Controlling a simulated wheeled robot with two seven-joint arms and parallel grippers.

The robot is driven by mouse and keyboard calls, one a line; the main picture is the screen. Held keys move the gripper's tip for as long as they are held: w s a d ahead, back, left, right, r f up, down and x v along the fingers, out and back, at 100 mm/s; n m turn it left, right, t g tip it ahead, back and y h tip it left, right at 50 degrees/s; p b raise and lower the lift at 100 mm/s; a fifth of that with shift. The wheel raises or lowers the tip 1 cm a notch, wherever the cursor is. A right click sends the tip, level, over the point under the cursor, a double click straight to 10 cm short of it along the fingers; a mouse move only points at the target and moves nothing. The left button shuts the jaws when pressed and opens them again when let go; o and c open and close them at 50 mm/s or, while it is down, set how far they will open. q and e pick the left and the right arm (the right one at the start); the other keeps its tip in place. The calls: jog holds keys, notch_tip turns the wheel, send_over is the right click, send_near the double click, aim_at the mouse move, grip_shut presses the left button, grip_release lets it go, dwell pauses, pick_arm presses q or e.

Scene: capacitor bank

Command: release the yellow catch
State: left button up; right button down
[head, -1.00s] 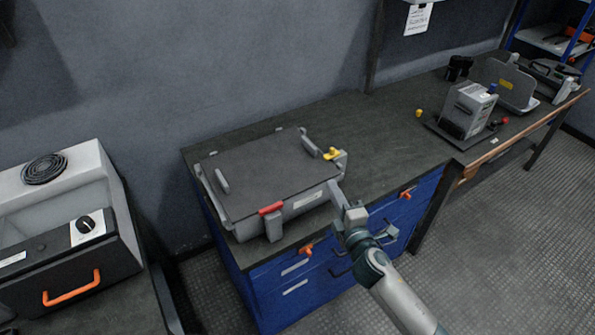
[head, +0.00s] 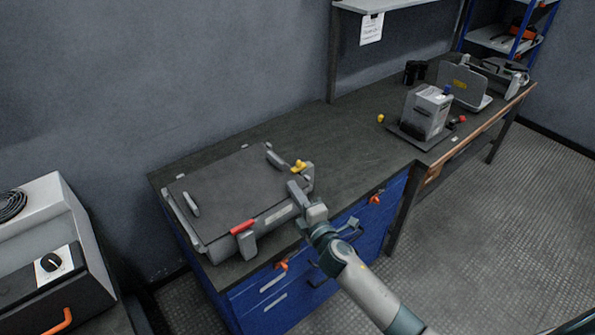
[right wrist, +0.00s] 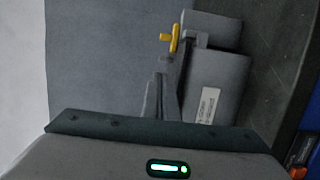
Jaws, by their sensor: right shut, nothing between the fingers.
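The yellow catch (head: 299,166) sits at the right rear corner of a grey case (head: 225,185) with a dark flat lid. My right gripper (head: 293,187) is shut and empty, beside the case's right end, just in front of the catch. In the right wrist view the yellow catch (right wrist: 173,38) stands upright beyond the shut fingers (right wrist: 168,68). I cannot tell for certain whether the fingertips touch the catch's mount. My left gripper is not in view.
A red catch (head: 242,227) is on the case's front side. The case stands on a dark bench top (head: 335,140) over blue drawers. Farther right are a grey box unit (head: 425,112) and a small yellow piece (head: 380,118). The bench between is clear.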

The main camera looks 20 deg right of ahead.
aim_at(306, 175)
jog(key=w, duration=0.6)
jog(key=shift+a+r+p, duration=0.1)
jog(key=shift+a+p, duration=0.25)
jog(key=shift+w+d+p, duration=0.15)
jog(key=shift+d, duration=0.45)
jog(key=shift+w+d+p, duration=0.15)
jog(key=shift+d, duration=0.45)
jog(key=shift+w+d, duration=0.2)
jog(key=shift+d, duration=0.5)
jog(key=d, duration=0.1)
jog(key=w+d, duration=0.1)
jog(key=shift+d, duration=0.4)
jog(key=shift+w+d, duration=0.1)
jog(key=shift+d, duration=0.1)
